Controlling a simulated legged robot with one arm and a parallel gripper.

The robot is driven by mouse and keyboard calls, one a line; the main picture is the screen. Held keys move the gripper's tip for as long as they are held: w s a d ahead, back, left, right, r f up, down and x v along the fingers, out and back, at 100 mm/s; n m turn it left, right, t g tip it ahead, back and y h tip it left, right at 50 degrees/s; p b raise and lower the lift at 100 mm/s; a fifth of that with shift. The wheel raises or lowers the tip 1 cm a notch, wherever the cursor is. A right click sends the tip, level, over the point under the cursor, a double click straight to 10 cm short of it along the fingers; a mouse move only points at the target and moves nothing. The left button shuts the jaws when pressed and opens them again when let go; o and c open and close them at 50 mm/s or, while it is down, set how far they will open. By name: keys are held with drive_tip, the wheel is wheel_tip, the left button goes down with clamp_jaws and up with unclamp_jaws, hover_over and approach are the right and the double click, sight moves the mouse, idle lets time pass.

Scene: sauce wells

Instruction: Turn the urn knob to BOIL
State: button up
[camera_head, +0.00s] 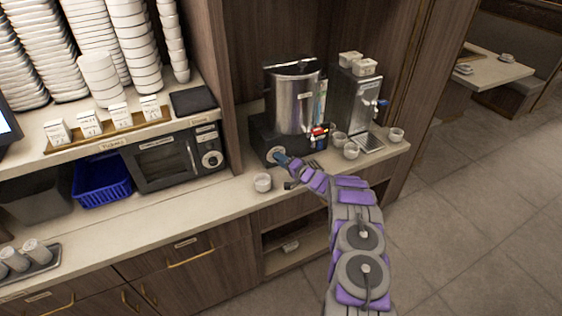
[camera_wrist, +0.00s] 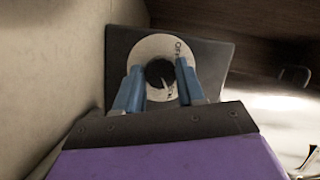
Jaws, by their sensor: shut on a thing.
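The urn (camera_head: 294,100) is a steel cylinder on a black base at the back of the counter. Its knob sits on a round pale dial (camera_head: 274,155) on the base's front left face. In the wrist view the dark knob (camera_wrist: 159,74) with a white pointer line is at the centre of the pale dial (camera_wrist: 150,47). My gripper (camera_wrist: 160,78) has its blue fingers on both sides of the knob, shut on it. The pointer slants down and slightly right. Part of the dial lettering shows at the upper right; the fingers hide other parts, and BOIL cannot be read.
A steel dispenser (camera_head: 356,100) stands right of the urn, with small white cups (camera_head: 351,150) before it. A black microwave (camera_head: 172,158) is to the left. The counter front at left (camera_head: 150,220) is clear.

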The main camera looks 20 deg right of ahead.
drive_tip(key=o, duration=1)
drive_tip(key=shift+d+f, duration=0.1)
drive_tip(key=shift+d, duration=0.25)
drive_tip(key=shift+o, duration=0.2)
drive_tip(key=shift+a, duration=0.1)
drive_tip(key=shift+s, duration=0.3)
drive_tip(key=f+p+v, duration=0.1)
drive_tip(key=v, duration=1.5)
drive_tip(key=shift+s+d+r, duration=0.3)
drive_tip(key=shift+d+r, duration=0.1)
drive_tip(key=shift+r, duration=0.05)
